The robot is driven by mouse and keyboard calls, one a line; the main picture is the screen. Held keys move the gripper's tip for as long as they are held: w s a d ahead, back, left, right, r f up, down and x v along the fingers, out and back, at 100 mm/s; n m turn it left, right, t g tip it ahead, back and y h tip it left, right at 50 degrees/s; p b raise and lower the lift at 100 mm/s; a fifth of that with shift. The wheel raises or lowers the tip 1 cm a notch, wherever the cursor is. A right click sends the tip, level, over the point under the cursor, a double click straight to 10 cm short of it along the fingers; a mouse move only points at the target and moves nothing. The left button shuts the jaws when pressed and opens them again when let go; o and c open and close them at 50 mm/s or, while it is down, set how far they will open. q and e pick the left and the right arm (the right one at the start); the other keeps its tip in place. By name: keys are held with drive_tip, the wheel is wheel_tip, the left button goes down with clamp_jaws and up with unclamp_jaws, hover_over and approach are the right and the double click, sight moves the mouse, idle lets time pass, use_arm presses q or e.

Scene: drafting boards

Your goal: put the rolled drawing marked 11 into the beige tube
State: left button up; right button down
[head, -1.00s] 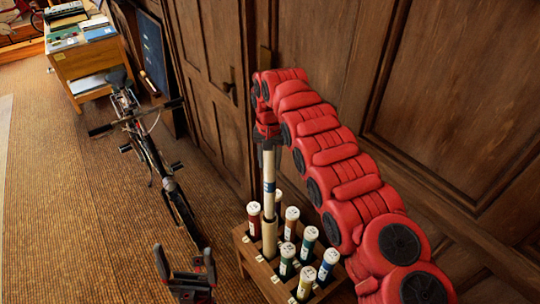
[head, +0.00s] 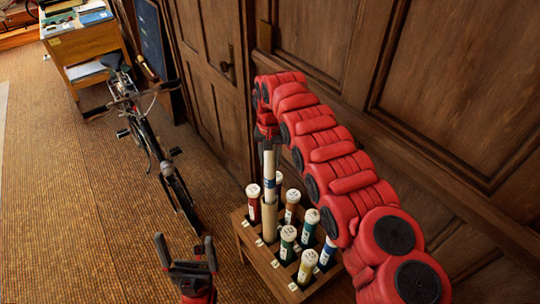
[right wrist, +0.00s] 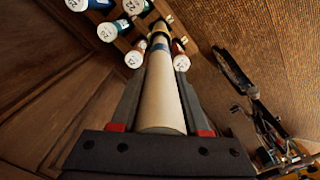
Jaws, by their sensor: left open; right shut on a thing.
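My right gripper (head: 267,150) is shut on a pale cream rolled drawing (head: 268,167) with a blue band, held near upright. The roll also fills the middle of the right wrist view (right wrist: 161,95), between the two fingers. The beige tube (head: 270,222) stands in the wooden rack, directly below and in line with the roll. The roll's lower end is hidden at the tube's mouth and appears to be inside it. I cannot read a number on the roll. My left gripper (head: 186,262) is open and empty, left of the rack.
The wooden rack (head: 262,262) holds several capped tubes close around the beige one, including a red one (head: 253,208) and a green one (head: 287,244). Wood-panelled wall (head: 450,90) stands behind. A bicycle (head: 160,160) stands left; carpet (head: 70,200) is open there.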

sight(270, 172)
drive_tip(key=shift+f+b, duration=2.1)
drive_tip(key=shift+f, duration=1.35)
drive_tip(key=shift+c, duration=1.6)
unclamp_jaws()
drive_tip(key=shift+r, duration=0.15)
wheel_tip(270, 172, up, 8)
drive_tip(key=shift+a+r+b, duration=0.1)
drive_tip(key=shift+a+b, duration=0.05)
drive_tip(key=shift+b, duration=1.05)
drive_tip(key=r+p, duration=0.7)
drive_tip(key=r, duration=0.1)
drive_tip(key=shift+d+r+p, duration=0.25)
drive_tip(key=shift+p, duration=0.05)
drive_tip(key=shift+a+r+p, duration=0.1)
drive_tip(key=shift+r+p, duration=0.15)
drive_tip(key=shift+p, duration=0.1)
